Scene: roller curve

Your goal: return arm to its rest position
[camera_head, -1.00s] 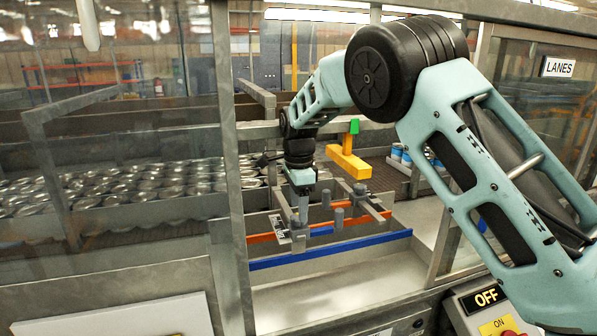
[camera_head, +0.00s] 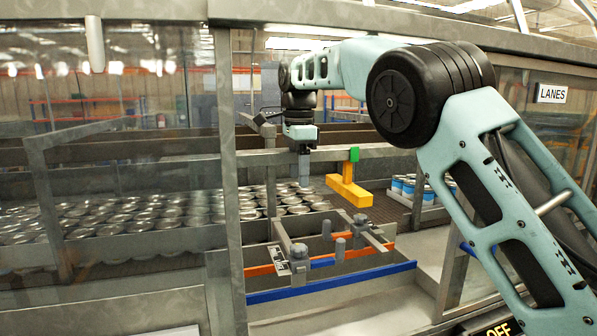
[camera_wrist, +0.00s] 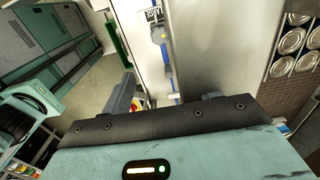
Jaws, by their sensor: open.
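My gripper (camera_head: 304,180) hangs pointing down at the end of my teal arm, inside the machine opening in the head view. It is above the metal bracket assembly and left of the yellow block (camera_head: 349,190) with a green top. Nothing shows held in it. In the wrist view my teal gripper body fills the bottom, with its dark front edge above it; the jaws are open and a grey finger (camera_wrist: 122,97) shows.
Silver cans (camera_head: 130,215) fill the conveyor behind glass at left. Blue-and-white cans (camera_head: 410,187) stand at right. Below my gripper are grey brackets (camera_head: 297,252), an orange rail and a blue rail (camera_head: 330,283). A metal post (camera_head: 226,150) and a top beam frame the opening.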

